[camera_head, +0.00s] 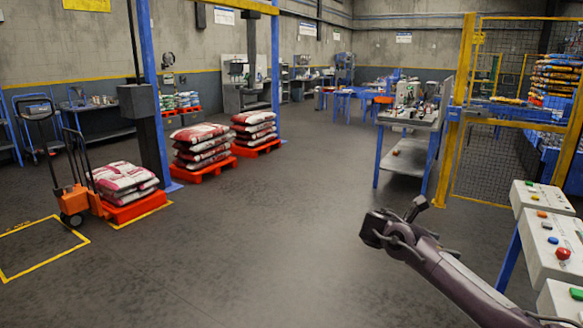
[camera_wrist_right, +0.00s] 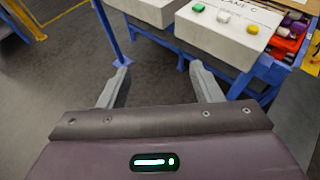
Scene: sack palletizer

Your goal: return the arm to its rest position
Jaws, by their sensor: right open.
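My right arm comes in from the lower right of the head view. Its gripper (camera_head: 398,226) is held over open floor, to the left of the control boxes. In the right wrist view the two fingers of the right gripper (camera_wrist_right: 158,85) stand wide apart with nothing between them. A white control box (camera_wrist_right: 228,28) with green, yellow and white buttons lies beyond the fingertips, apart from them. My left gripper does not show in either view.
Control boxes (camera_head: 553,245) with coloured buttons stand at the right edge. A workbench (camera_head: 408,118) and a yellow-framed mesh fence (camera_head: 500,165) are behind. Sacks on red pallets (camera_head: 205,172) and an orange pallet jack (camera_head: 73,200) stand left. The middle floor is clear.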

